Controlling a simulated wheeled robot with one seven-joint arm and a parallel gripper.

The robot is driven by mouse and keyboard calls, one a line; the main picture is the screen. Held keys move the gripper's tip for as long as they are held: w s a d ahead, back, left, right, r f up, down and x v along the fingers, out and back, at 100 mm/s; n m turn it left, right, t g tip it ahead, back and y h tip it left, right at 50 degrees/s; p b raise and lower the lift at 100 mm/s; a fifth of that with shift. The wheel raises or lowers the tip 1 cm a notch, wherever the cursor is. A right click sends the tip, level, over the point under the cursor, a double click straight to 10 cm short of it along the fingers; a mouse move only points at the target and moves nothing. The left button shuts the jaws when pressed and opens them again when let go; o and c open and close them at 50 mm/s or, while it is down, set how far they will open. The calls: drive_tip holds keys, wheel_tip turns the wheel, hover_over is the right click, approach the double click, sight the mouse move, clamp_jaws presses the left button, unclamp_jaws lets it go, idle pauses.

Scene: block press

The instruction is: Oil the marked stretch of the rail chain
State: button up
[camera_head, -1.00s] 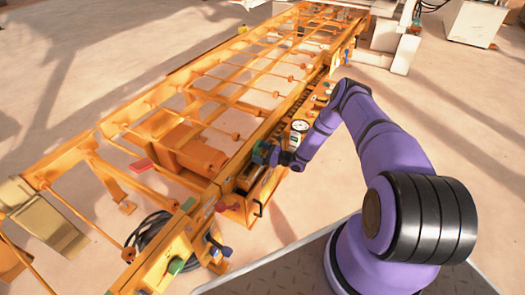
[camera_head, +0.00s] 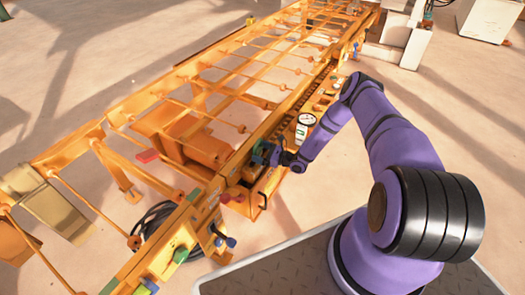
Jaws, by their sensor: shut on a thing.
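The orange rail frame (camera_head: 200,187) runs from the lower left to the upper right. A dark, toothed chain strip (camera_head: 292,113) lies along its near side; I cannot make out the marked stretch at this size. My gripper (camera_head: 270,154) is over the near rail, at the orange box section left of the white gauge. It is shut on a small dark green thing (camera_head: 260,149), mostly hidden by the fingers and wrist. I cannot tell whether that thing touches the chain.
Coloured knobs (camera_head: 220,238) stick out at the near left end. A black cable coil (camera_head: 153,228) lies on the floor. White machinery (camera_head: 402,45) stands at the far end.

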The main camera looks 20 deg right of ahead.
drive_tip(key=shift+s+a+r, duration=0.1)
drive_tip(key=shift+s+a, duration=0.6)
drive_tip(key=shift+a, duration=0.3)
drive_tip(key=shift+s+a+f, duration=0.1)
drive_tip(key=shift+s+a, duration=0.55)
drive_tip(key=shift+a, duration=0.25)
drive_tip(key=shift+s+a+f, duration=0.1)
drive_tip(key=shift+s+a, duration=0.6)
drive_tip(key=shift+a, duration=0.2)
drive_tip(key=shift+s+a, duration=0.65)
drive_tip(key=shift+a, duration=0.25)
drive_tip(key=shift+r, duration=0.1)
drive_tip(key=shift+r, duration=2.9)
drive_tip(key=shift+r, duration=0.15)
wheel_tip(320, 180, up, 3)
drive_tip(key=shift+f, duration=0.15)
drive_tip(key=shift+w+d+f, duration=0.1)
